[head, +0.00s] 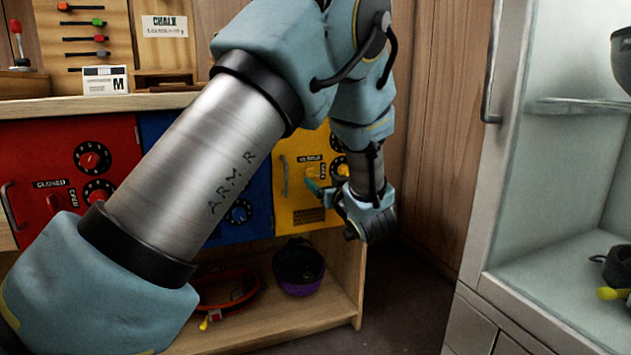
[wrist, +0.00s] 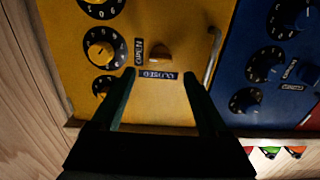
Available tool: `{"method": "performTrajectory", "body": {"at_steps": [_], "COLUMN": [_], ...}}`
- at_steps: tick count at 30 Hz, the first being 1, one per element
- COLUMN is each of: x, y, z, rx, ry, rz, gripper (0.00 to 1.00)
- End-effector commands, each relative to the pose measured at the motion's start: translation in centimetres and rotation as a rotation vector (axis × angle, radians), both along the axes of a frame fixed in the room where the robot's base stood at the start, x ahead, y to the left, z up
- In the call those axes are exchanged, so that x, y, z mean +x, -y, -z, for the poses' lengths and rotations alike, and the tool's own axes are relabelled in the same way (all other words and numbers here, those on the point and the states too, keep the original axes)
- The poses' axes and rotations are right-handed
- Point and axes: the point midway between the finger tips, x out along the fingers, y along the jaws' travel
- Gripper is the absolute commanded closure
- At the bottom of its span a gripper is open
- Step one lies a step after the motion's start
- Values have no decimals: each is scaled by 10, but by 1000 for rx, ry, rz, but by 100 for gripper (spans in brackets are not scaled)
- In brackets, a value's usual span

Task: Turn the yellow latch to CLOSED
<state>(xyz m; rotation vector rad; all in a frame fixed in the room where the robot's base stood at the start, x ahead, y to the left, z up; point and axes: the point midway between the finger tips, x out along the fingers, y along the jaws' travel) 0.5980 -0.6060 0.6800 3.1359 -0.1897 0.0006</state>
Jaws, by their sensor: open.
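The yellow panel (head: 297,203) is at the lower middle of the head view and fills the middle of the wrist view (wrist: 185,105). The yellow-brown latch (wrist: 160,53) sits on it, lying roughly sideways in the wrist view. An OPEN label is left of the latch and an upside-down CLOSED label (wrist: 157,75) is just below it. My gripper (wrist: 163,82) is open and empty, its dark fingers pointing at the panel on either side of the CLOSED label, apart from the latch.
A vertical handle (wrist: 214,55) and black dials (wrist: 103,50) flank the latch. Blue (head: 245,185) and red (head: 60,160) panels are to the left in the head view. A purple pot (head: 300,277) sits on the shelf below. A glass cabinet (head: 520,190) stands at right.

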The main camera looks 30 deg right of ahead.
Motion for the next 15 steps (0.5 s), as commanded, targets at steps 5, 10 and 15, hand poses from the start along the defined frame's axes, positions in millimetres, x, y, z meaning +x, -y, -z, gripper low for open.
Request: {"method": "performTrajectory", "body": {"at_steps": [5, 10, 15], "x": [33, 52, 58], "y": [3, 6, 7], "z": [2, 1, 0], "rx": [-1, 0, 0], "ry": [1, 0, 0], "rz": [-2, 0, 0], "gripper": [22, 22, 22]}}
